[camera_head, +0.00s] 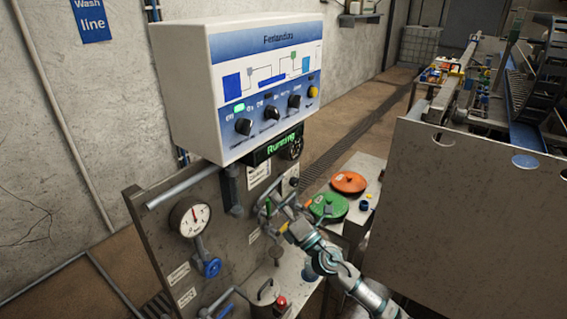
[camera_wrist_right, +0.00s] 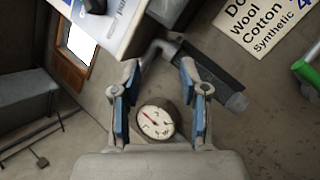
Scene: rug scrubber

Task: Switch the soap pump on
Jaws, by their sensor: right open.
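A yellow button or knob (camera_head: 313,92) sits at the right end of the row. A small green lamp (camera_head: 239,107) is lit above the leftmost knob. The knob labels are too small to tell which is the soap pump's. My right gripper (camera_head: 272,212) is below the box, in front of the grey panel, apart from the knobs. In the wrist view its blue-padded fingers (camera_wrist_right: 160,78) are open, with nothing held between them.
A green display (camera_head: 284,144) under the box reads "Running". The grey panel (camera_head: 150,225) carries a pressure gauge (camera_head: 190,218), also seen beyond my fingers (camera_wrist_right: 157,122), a blue valve (camera_head: 211,267) and pipes. Green (camera_head: 329,206) and orange (camera_head: 349,182) lids lie at right.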

